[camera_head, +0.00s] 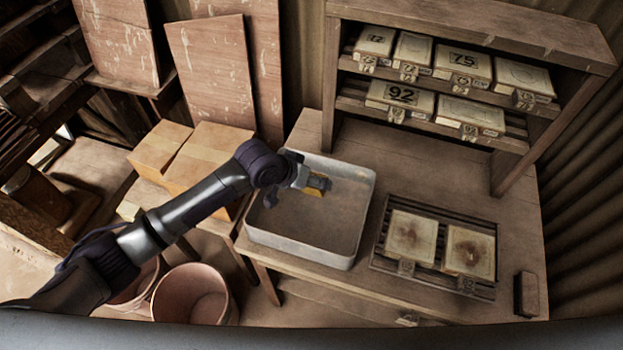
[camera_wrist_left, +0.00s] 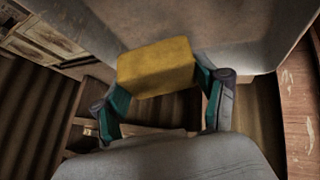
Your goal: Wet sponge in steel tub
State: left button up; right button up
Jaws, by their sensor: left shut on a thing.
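The steel tub (camera_head: 345,246) is a grey rectangular basin on the left part of the bench. My left arm reaches in from the left, and my left gripper (camera_head: 312,182) is over the tub's inside. It is shut on a yellow sponge (camera_head: 319,183). In the left wrist view the sponge (camera_wrist_left: 156,67) sits between the two fingers of my gripper (camera_wrist_left: 160,98), with the grey tub wall (camera_wrist_left: 250,48) beyond it. I cannot tell whether the sponge touches water or the tub floor. My right gripper is not in view.
A slatted rack (camera_head: 376,264) with two stained tiles (camera_head: 411,237) stands right of the tub. A shelf (camera_head: 470,22) with several numbered tiles is behind. A dark block (camera_head: 527,294) lies at the bench's right. Cardboard boxes (camera_head: 205,152) and a bucket (camera_head: 192,296) are left.

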pick_arm(q)
notch_tip(320, 180, down, 2)
jog(key=shift+f+b, duration=0.15)
jog(key=shift+b, duration=0.65)
jog(key=shift+f+b, duration=1.25)
jog(key=shift+f, duration=1.65)
jog(key=shift+r, duration=0.1)
notch_tip(320, 180, up, 10)
jog(key=p, duration=1)
jog(key=shift+f, duration=0.25)
jog(key=shift+f, duration=0.1)
